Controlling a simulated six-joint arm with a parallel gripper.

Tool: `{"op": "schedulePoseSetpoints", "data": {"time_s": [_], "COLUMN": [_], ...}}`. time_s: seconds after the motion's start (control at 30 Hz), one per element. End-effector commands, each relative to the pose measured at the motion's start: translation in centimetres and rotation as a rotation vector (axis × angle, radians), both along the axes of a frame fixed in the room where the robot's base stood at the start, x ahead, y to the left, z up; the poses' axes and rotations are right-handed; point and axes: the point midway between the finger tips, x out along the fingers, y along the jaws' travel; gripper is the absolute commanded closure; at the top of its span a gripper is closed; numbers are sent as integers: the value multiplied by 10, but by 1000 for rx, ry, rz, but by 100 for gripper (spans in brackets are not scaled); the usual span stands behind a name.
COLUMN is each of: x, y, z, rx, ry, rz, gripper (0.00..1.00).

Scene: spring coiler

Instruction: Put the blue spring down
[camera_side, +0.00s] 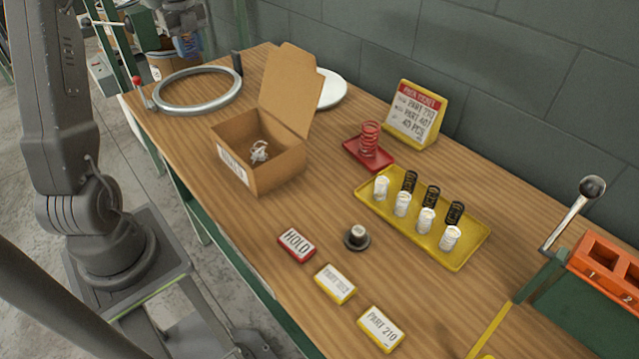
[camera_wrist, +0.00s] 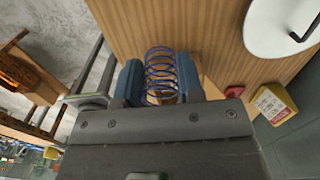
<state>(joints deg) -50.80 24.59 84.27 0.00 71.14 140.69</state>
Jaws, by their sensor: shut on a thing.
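The blue spring (camera_wrist: 160,72) is a coil held between the two blue fingers of my gripper (camera_wrist: 159,78) in the wrist view. The fingers close on it from both sides, and wood tabletop shows behind it. In the side view, my gripper (camera_side: 187,46) is at the top left, beyond the metal ring, with its blue fingers small and the spring hard to make out. A red tray (camera_side: 350,154) holds a red spring (camera_side: 369,139). A yellow tray (camera_side: 448,255) holds several white and black springs.
An open cardboard box (camera_side: 284,168) with a tangle of wire inside stands near the metal ring (camera_side: 164,104). A white disc (camera_side: 328,92) is behind its flap. A yellow sign (camera_side: 416,113), HOLD block (camera_side: 296,245) and part labels (camera_side: 335,284) are on the table. Bare wood lies between box and trays.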

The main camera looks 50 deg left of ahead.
Motion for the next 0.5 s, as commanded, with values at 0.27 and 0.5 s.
{"op": "schedulePoseSetpoints", "data": {"time_s": [0.27, 0.5], "x": [14, 46], "y": [-20, -75], "z": [33, 33], "rx": [-1, 0], "ry": [1, 0], "rz": [3, 27], "gripper": [87, 87]}}
